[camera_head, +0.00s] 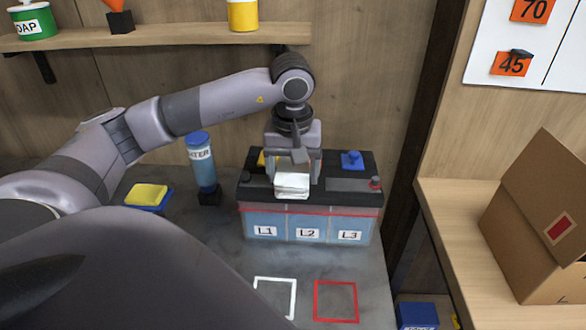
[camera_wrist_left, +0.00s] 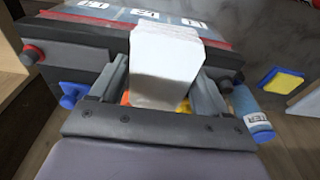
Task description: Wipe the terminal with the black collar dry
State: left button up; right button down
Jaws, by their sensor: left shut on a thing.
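My left gripper (camera_head: 294,180) is shut on a white folded cloth (camera_head: 292,186) over the top of the battery (camera_head: 331,197). In the left wrist view the cloth (camera_wrist_left: 165,67) fills the space between the fingers (camera_wrist_left: 160,90). I cannot tell whether the cloth touches the battery. The terminal with the black collar (camera_head: 246,177) is at the battery's left end, left of the cloth; it seems to show in the left wrist view (camera_wrist_left: 238,77). The terminal with the red collar (camera_head: 375,182) is at the right end. My right gripper is out of view.
A blue cap (camera_head: 352,160) sits on the battery top. A water bottle (camera_head: 202,165) and a yellow sponge (camera_head: 146,194) on a blue tray stand left. White (camera_head: 275,296) and red (camera_head: 336,300) outlined squares mark bare bench in front. A shelf (camera_head: 165,36) hangs above.

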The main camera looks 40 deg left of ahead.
aim_at(277, 170)
pick_arm(q)
jog(key=shift+f+b, duration=0.65)
jog(key=shift+f, duration=0.1)
jog(key=shift+s+a+r+b, duration=0.15)
jog(key=shift+s+a+b, duration=0.3)
jog(key=shift+s+a, duration=0.6)
jog(key=shift+w+d+p, duration=0.35)
jog(key=shift+w+d, duration=0.7)
